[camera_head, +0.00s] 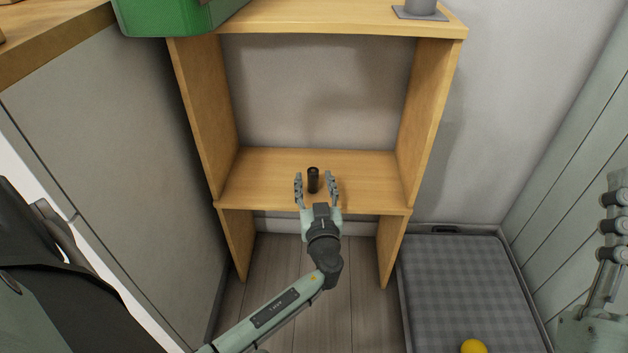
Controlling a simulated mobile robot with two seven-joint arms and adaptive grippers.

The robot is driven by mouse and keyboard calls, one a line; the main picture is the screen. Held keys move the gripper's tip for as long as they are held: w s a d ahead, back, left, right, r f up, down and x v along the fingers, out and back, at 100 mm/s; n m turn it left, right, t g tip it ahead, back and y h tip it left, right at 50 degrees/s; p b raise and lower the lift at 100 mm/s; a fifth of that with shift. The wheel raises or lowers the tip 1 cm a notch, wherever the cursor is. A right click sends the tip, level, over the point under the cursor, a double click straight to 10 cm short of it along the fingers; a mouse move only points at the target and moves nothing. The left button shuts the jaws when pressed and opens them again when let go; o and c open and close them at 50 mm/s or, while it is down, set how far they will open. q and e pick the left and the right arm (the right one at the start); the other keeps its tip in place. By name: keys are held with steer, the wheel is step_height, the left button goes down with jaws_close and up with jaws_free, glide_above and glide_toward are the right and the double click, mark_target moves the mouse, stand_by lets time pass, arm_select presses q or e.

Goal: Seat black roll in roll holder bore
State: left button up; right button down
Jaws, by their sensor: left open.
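The black roll (313,180) stands upright on the lower shelf of the wooden unit. My left gripper (315,188) is open, with one finger on each side of the roll; I cannot tell whether either finger touches it. A grey holder with a flat base plate (420,11), perhaps the roll holder, stands on the unit's top board at the right. Its upper part is cut off by the picture edge, and no bore shows. My right gripper is not clearly in view; only grey-green parts of my own show at the right edge.
The wooden shelf unit (438,110) has side panels and a top board around the lower shelf. A green container (165,20) sits at its top left. A counter stands at the left. A grey checked pet bed (455,280) with a yellow ball (473,346) lies at the lower right.

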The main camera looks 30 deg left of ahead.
mark_target(314, 176)
arm_select(q)
steer(key=x, duration=0.3)
steer(key=shift+w+a, duration=0.15)
steer(key=shift+a, duration=0.05)
steer(key=shift+c, duration=0.2)
jaws_close()
